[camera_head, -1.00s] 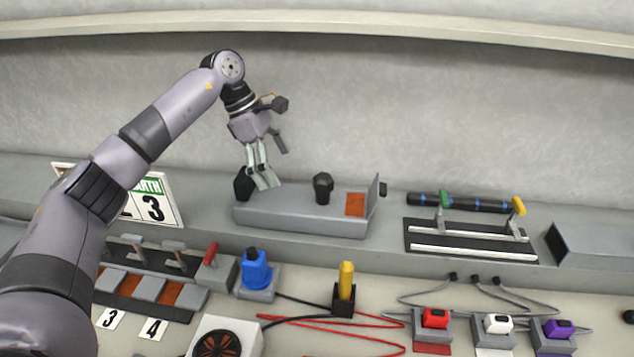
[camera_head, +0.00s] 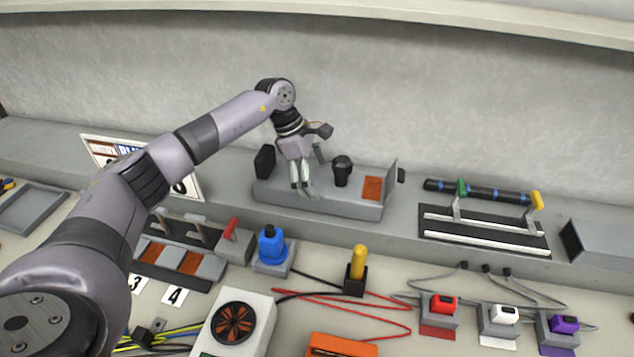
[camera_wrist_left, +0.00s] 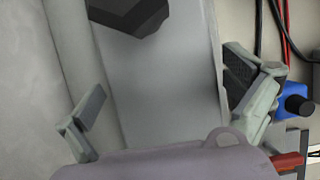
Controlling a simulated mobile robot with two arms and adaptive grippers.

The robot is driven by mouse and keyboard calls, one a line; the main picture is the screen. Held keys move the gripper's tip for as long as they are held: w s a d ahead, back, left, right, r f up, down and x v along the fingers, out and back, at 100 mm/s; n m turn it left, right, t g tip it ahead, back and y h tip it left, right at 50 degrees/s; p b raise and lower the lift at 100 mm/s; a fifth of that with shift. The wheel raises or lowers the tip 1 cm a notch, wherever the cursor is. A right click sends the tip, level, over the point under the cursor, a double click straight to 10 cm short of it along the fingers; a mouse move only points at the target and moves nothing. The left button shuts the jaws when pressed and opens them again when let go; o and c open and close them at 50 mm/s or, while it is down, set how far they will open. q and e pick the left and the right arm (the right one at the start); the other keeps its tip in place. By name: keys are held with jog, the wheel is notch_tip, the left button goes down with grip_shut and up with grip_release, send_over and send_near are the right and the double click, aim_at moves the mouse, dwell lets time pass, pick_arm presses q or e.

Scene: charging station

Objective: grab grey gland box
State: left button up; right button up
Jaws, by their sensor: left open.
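A long grey box (camera_head: 325,205) with black fittings and an orange plate lies on the back ledge; it looks like the grey gland box. One black fitting (camera_head: 265,161) is at its left end and a black knob (camera_head: 342,170) stands near its middle. My left gripper (camera_head: 303,188) is open and empty, pointing down over the box between these two. In the left wrist view, the open fingers of my left gripper (camera_wrist_left: 168,105) are on either side of the grey box top (camera_wrist_left: 165,85), with a dark knob (camera_wrist_left: 130,12) ahead. I cannot tell whether they touch it. My right gripper is not in view.
A rail rack (camera_head: 480,230) with a black-blue rod stands to the right on the ledge. In front are a blue plug (camera_head: 271,246), a yellow plug (camera_head: 358,262), a red-handled switch (camera_head: 232,240), a fan unit (camera_head: 234,322) and loose cables. The wall is close behind.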

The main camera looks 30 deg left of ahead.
pick_arm(q)
jog(key=shift+d+f, duration=0.15)
jog(key=shift+f, duration=0.3)
jog(key=shift+w+r, duration=0.1)
jog(key=c, duration=1.2)
jog(key=shift+o, duration=0.2)
